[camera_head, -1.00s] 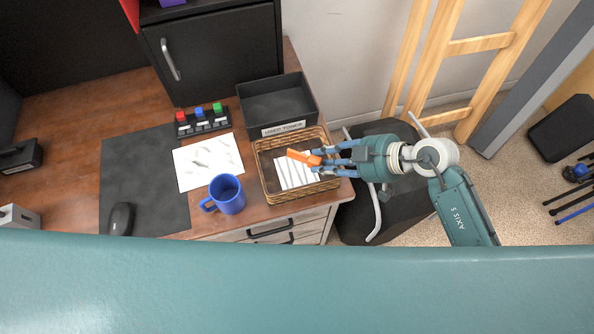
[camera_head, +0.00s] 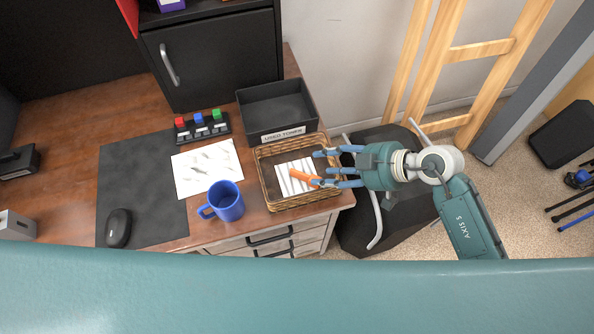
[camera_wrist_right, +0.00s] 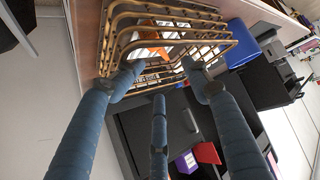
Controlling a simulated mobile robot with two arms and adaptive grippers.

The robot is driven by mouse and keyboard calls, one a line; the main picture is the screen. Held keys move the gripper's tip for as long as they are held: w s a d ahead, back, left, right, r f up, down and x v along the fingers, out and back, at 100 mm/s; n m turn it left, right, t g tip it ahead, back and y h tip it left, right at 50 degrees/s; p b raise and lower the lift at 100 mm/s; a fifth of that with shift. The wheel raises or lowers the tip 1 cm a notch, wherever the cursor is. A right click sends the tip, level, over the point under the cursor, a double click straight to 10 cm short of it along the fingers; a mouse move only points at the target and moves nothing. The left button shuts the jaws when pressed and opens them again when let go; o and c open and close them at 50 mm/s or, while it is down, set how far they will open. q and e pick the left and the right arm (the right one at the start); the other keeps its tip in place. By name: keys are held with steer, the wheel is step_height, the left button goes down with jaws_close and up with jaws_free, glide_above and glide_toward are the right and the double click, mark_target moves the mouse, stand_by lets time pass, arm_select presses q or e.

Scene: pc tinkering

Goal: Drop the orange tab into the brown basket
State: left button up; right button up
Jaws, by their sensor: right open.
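The orange tab (camera_head: 303,177) is inside the brown basket (camera_head: 284,204), over the white striped sheet. It also shows in the right wrist view (camera_wrist_right: 150,52), behind the basket's bars. My right gripper (camera_head: 317,168) is open, with its blue fingers spread over the basket's right side. One finger overlaps the tab's right end in the head view, and I cannot tell whether they touch. In the right wrist view the open fingers (camera_wrist_right: 160,76) are at the basket (camera_wrist_right: 118,28). My left gripper is not in view.
A black tray (camera_head: 243,108) with a label stands behind the basket. A blue mug (camera_head: 228,202) stands left of it, near white paper (camera_head: 207,166). A mouse (camera_head: 118,228) lies on the dark mat (camera_head: 150,190). A black cabinet (camera_head: 225,62) is at the back.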

steer(key=v, duration=1.1)
steer(key=shift+r, duration=0.25)
steer(key=shift+d, duration=0.1)
